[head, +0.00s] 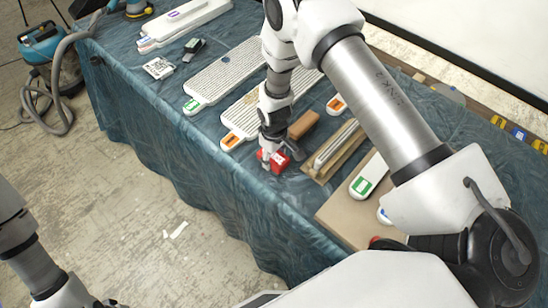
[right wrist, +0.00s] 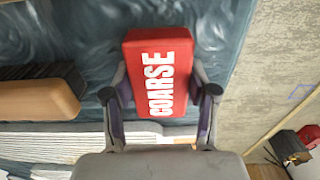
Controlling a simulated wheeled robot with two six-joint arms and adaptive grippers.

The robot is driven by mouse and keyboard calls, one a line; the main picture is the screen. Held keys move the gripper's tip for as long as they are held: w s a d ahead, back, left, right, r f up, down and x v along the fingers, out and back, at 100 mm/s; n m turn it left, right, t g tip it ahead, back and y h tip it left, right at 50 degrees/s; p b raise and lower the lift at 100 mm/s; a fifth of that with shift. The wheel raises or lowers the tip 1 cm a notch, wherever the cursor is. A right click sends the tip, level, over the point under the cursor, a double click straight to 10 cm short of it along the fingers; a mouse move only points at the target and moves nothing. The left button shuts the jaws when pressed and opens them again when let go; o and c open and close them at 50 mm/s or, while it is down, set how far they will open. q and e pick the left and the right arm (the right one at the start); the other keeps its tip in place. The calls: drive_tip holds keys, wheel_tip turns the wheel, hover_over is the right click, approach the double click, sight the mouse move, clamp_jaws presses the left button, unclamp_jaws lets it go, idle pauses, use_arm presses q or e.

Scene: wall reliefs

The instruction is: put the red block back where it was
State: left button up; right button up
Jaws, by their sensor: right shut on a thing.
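The red block (head: 280,160) is at the near side of the blue cloth-covered table (head: 190,145). In the right wrist view the red block (right wrist: 160,70) shows white letters reading COARSE on its face. My right gripper (head: 272,161) reaches down from above and is shut on it, and the right wrist view shows one finger of the gripper (right wrist: 160,95) against each long side. I cannot tell whether the block touches the cloth. My left arm shows at the lower left of the head view, but its gripper does not show.
A tan and dark block (head: 303,125) lies just beyond the red block, with a wooden piece (head: 335,152) to the right. Long ribbed white boards (head: 225,75) lie further left. A tan board (head: 335,218) is at the near right.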

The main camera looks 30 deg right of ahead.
sight(274, 156)
drive_tip(key=shift+f, duration=0.15)
drive_tip(key=o, duration=1.2)
drive_tip(key=shift+r, duration=0.55)
wheel_tip(274, 156, up, 11)
drive_tip(key=b, duration=0.3)
drive_tip(key=shift+r, duration=0.15)
